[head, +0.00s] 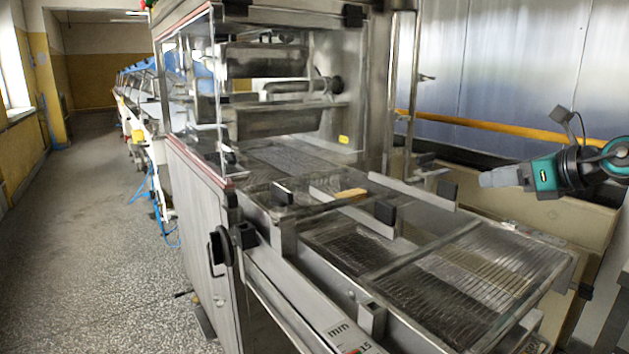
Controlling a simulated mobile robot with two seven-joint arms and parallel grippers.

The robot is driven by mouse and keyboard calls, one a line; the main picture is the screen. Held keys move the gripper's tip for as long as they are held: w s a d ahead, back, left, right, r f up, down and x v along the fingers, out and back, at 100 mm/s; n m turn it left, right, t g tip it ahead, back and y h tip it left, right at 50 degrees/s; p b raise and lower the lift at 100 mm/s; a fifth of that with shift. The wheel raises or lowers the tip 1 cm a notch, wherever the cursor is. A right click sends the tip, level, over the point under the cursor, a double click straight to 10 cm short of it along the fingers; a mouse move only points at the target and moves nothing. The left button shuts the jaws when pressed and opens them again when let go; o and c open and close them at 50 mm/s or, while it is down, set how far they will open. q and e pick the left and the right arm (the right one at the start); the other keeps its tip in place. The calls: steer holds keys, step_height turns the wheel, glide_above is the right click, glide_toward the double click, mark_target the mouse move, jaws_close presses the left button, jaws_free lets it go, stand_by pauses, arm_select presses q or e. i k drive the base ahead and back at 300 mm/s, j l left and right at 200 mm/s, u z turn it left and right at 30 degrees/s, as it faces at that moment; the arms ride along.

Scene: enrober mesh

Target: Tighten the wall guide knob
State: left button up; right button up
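The enrober (272,140) has a mesh conveyor (480,290) running out towards the lower right. On the wall side, a metal guide rail (410,191) lies above the mesh, with a black knob-like block (447,189) near its end. Another black block (385,212) is at the end of the nearer guide, and one more (283,193) is further left. I cannot tell for certain which is the wall guide knob. My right gripper (484,180) is to the right of the wall-side block, apart from it, pointing left. Its fingers are seen side-on, so their opening is unclear. My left gripper is out of view.
A tan panel (530,200) and an orange rail (480,127) run along the metal wall behind the conveyor. A clear guard (195,95) encloses the machine's left side. A black handle (221,246) sticks out from the side panel. The floor (95,240) at left is free.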

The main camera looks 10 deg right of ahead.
mark_target(425, 161)
steer(key=k+l, duration=0.3)
steer(key=k, duration=0.15)
steer(key=k+l, duration=0.25)
steer(key=k, duration=0.2)
